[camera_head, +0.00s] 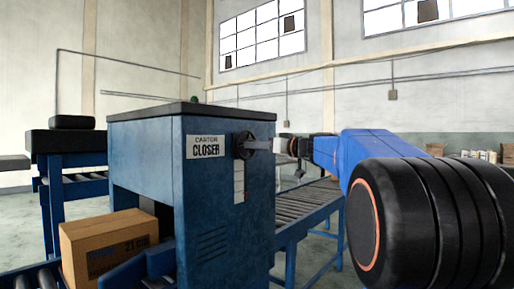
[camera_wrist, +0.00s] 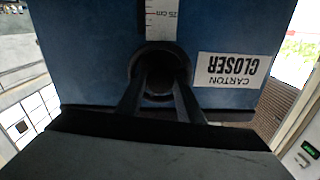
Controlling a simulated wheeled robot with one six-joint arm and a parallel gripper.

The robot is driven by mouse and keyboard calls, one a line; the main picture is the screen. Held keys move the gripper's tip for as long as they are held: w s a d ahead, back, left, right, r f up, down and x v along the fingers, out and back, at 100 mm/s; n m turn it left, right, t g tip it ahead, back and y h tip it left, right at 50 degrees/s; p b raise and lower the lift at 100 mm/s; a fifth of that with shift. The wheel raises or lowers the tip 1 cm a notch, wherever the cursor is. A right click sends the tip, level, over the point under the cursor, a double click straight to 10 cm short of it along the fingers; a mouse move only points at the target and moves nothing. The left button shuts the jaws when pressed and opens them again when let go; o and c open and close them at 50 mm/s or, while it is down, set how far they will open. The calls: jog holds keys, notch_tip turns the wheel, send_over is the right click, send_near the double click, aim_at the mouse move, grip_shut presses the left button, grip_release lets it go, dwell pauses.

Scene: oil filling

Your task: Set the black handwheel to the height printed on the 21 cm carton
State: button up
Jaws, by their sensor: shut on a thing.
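The black handwheel (camera_head: 240,146) sits on the side of the blue carton closer (camera_head: 225,215), beside its label. My gripper (camera_head: 263,145) reaches it from the right and is shut on it. In the wrist view the picture is upside down; both fingers of my gripper (camera_wrist: 159,85) meet at the round handwheel (camera_wrist: 158,52). A white scale strip (camera_head: 239,184) runs down below the wheel; in the wrist view the scale (camera_wrist: 162,20) shows a 25 cm mark. The brown carton (camera_head: 105,243), printed 21 cm, lies at lower left. The wheel's exact reading is unclear.
The white CARTON CLOSER label (camera_head: 206,146) is left of the wheel. A roller conveyor (camera_head: 308,205) runs out to the right of the machine. Another blue conveyor stand (camera_head: 65,180) stands at the back left. Boxes (camera_head: 478,155) are at the far right.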

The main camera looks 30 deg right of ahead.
jog(key=m, duration=2)
dwell(0.6)
jog(key=o, duration=1.1)
jog(key=shift+r, duration=0.1)
